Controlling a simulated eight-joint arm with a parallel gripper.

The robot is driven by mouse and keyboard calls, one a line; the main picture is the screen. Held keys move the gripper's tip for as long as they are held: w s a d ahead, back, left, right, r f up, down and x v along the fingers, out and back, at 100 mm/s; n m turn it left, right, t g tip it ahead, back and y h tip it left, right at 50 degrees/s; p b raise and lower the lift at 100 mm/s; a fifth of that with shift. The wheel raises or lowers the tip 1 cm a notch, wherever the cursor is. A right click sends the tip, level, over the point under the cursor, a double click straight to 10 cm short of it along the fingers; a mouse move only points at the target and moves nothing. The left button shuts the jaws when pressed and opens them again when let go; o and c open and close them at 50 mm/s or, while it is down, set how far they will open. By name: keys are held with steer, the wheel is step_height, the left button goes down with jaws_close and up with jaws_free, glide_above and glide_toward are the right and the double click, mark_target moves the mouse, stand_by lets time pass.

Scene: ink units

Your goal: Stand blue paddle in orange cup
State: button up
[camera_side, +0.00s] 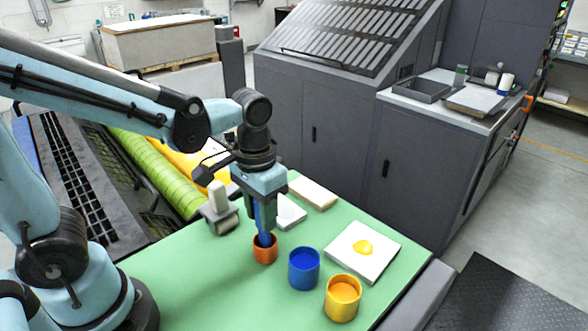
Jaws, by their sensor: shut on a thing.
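The orange cup (265,252) stands upright on the green table top. My gripper (262,205) points down directly above it and is shut on the blue paddle (266,238). The paddle is upright, and its lower end is at the mouth of the orange cup and seems to reach inside. The cup's front wall hides the paddle's tip, so I cannot tell whether it touches the bottom. The fingers cover most of the paddle's upper part.
A blue cup (304,269) and a yellow cup (342,298) stand right of the orange cup. A grey-white tool (219,209) and pale blocks (313,193) lie near my gripper. The front left table top is clear.

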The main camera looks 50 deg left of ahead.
steer(key=shift+f, duration=0.3)
steer(key=o, duration=1.1)
step_height(320, 180, up, 12)
steer(key=shift+s+r, duration=0.1)
stand_by(0.4)
